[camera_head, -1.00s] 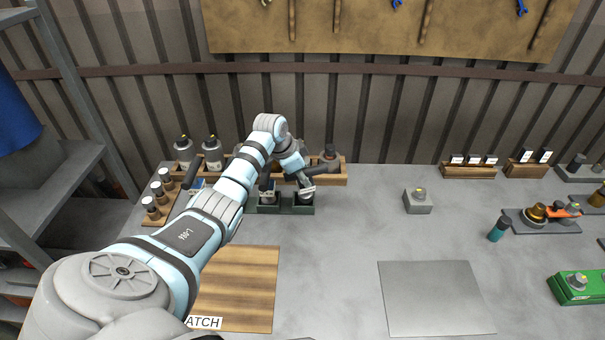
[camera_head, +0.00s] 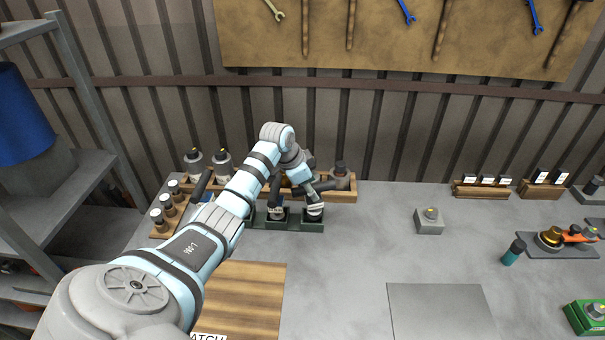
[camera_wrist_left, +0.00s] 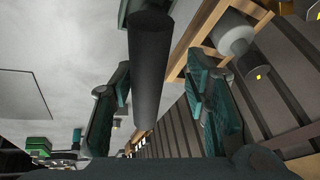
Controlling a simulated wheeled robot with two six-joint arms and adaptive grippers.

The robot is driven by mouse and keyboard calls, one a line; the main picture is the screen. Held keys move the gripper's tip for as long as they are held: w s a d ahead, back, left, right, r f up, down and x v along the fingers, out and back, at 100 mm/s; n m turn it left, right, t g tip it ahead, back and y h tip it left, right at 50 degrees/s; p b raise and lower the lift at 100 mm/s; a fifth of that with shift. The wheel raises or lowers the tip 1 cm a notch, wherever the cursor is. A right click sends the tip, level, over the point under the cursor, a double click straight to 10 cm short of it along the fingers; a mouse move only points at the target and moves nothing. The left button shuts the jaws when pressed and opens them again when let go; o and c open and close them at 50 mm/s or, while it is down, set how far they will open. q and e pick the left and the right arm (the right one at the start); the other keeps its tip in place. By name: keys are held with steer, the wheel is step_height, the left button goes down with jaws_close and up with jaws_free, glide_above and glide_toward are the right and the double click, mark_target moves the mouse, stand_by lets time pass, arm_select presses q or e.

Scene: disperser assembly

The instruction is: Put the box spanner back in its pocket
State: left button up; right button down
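My left gripper (camera_head: 310,188) is over the dark green pocket rack (camera_head: 290,228) at the back of the bench. In the left wrist view the gripper (camera_wrist_left: 159,72) has its two teal fingers apart. A dark cylindrical handle (camera_wrist_left: 147,75) lies between them, with visible gaps at both sides. I cannot tell for certain whether this is the box spanner. In the head view a dark handle (camera_head: 326,185) also shows beside the gripper. A pale-topped item (camera_head: 314,208) sits in the rack's right pocket, partly covered by the gripper. My right gripper is not in view.
A wooden rack (camera_head: 345,194) with grey bottles stands just behind the green rack. A small grey block (camera_head: 429,222) stands to the right. A grey plate (camera_head: 440,312) and a wooden board (camera_head: 245,300) lie in front. The bench between is clear.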

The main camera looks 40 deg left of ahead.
arm_select(q)
steer(key=v, duration=0.9)
steer(key=shift+s+r, duration=0.2)
steer(key=shift+r, duration=0.05)
steer(key=shift+w, duration=0.1)
